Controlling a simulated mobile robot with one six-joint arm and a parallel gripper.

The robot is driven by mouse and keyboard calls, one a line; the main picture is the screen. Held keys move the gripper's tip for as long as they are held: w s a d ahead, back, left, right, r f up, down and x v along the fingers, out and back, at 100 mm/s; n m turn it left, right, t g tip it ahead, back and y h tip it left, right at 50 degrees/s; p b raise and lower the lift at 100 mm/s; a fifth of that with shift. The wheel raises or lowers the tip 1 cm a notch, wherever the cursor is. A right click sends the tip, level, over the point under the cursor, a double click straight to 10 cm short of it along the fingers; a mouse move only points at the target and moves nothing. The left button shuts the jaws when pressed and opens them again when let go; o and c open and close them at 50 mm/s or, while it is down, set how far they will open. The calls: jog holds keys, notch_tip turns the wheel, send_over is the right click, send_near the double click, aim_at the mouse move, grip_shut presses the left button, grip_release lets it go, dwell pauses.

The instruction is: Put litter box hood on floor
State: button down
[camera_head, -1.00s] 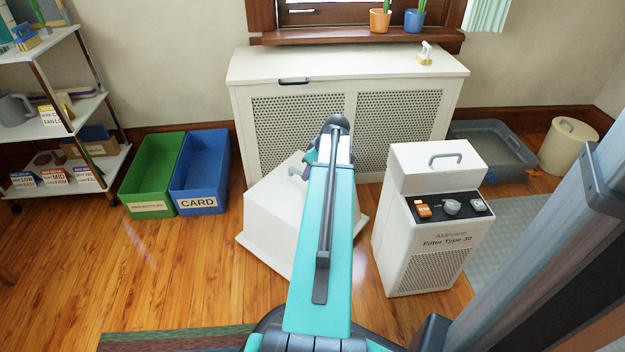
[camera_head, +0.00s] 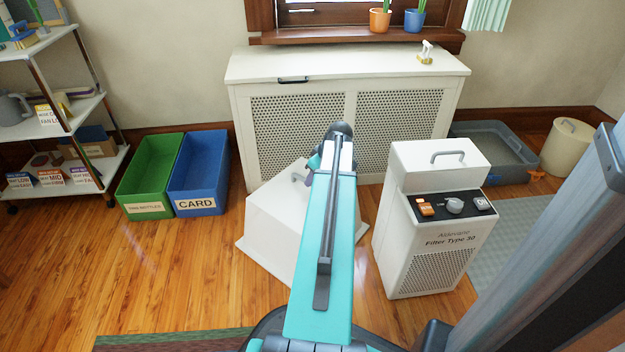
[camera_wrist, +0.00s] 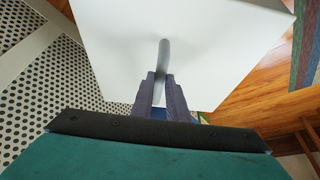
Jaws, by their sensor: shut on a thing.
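The white litter box hood (camera_head: 262,218) is a tapered box with a grey handle on top. In the head view it stands upright in front of the white radiator cover, partly hidden behind my arm. I cannot tell whether its lower rim touches the wooden floor (camera_head: 150,275). My gripper (camera_wrist: 160,82) is shut on the hood's handle (camera_wrist: 164,55) in the wrist view, with the hood's white top beyond the fingers. In the head view the fingers are mostly hidden by the arm.
The radiator cover (camera_head: 250,66) is close behind the hood. A white filter unit (camera_head: 400,245) stands close on its right. A green bin (camera_head: 148,176) and a blue bin (camera_head: 197,204) are on the left. A grey tray (camera_head: 522,172) is at the back right. Floor at front left is clear.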

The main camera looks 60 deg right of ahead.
jog(key=c, duration=1.7)
grip_release()
jog(key=shift+r, duration=0.1)
jog(key=p+v, duration=0.4)
jog(key=v, duration=0.7)
jog(key=shift+s+r+p, duration=0.15)
jog(key=shift+r+p, duration=0.15)
jog(key=shift+r, duration=0.1)
